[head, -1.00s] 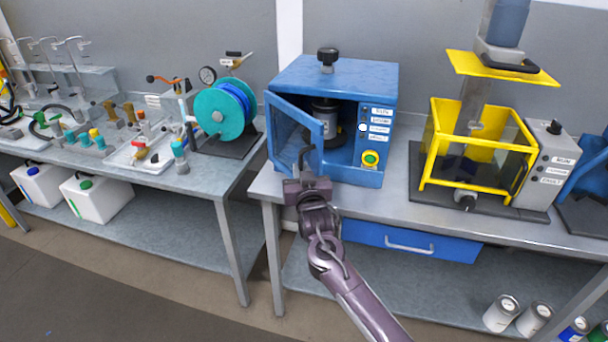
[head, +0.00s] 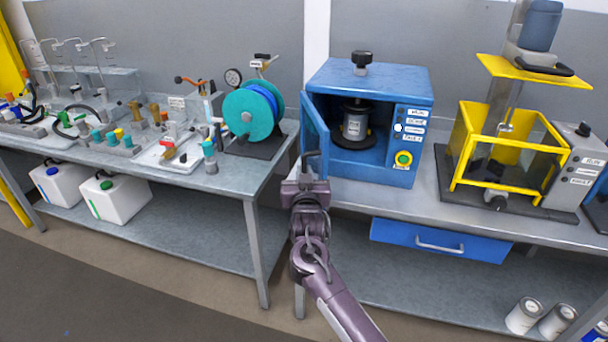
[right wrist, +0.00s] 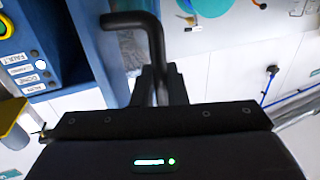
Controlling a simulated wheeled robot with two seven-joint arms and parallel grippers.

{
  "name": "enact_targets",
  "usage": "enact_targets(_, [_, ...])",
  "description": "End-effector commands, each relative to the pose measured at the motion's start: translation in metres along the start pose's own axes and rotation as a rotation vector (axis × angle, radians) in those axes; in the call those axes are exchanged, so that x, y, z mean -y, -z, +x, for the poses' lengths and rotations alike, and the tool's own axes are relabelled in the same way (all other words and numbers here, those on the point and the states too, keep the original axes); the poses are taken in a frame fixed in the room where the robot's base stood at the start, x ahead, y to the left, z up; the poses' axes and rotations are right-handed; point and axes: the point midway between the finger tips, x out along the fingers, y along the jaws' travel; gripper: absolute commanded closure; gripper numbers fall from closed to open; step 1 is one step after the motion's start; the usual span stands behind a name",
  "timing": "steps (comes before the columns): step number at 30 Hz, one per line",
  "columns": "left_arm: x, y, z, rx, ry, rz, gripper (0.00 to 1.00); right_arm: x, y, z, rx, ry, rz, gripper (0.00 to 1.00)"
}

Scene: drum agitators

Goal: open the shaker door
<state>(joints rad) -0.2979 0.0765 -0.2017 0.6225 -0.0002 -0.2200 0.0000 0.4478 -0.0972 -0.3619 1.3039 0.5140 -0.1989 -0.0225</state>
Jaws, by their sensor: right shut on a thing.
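The blue shaker (head: 375,84) stands on the bench in the head view. Its door (head: 316,122) is swung wide open to the left, seen nearly edge-on. Inside the cavity a dark round clamp holds a grey can (head: 354,126). My right gripper (head: 307,172) is at the door's free edge, shut on the black door handle (head: 311,156). In the right wrist view the bent black handle (right wrist: 152,35) runs down between the fingers, and part of the blue shaker (right wrist: 85,50) shows at left. My left gripper is not in view.
A teal hose reel (head: 247,112) stands on the neighbouring bench, left of the door. A yellow-framed machine (head: 500,190) stands to the right of the shaker. A blue drawer (head: 438,240) hangs under the bench. A gap separates the two benches.

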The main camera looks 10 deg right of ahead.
Motion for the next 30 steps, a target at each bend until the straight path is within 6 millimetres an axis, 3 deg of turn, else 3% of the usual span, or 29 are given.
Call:
enact_targets(5, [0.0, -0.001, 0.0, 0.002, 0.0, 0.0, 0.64, 0.0, 0.005, 0.001, -0.008, -0.001, 0.001, 1.0])
enact_targets(6, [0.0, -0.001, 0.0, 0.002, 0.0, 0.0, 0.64, -0.001, 0.005, 0.001, -0.009, -0.001, 0.001, 0.84])
enact_targets(17, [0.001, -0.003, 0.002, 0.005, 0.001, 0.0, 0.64, 0.0, 0.001, -0.004, -0.004, -0.001, 0.001, 0.83])
enact_targets(30, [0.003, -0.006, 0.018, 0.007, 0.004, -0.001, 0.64, 0.0, 0.0, -0.064, -0.005, -0.001, 0.002, 0.83])
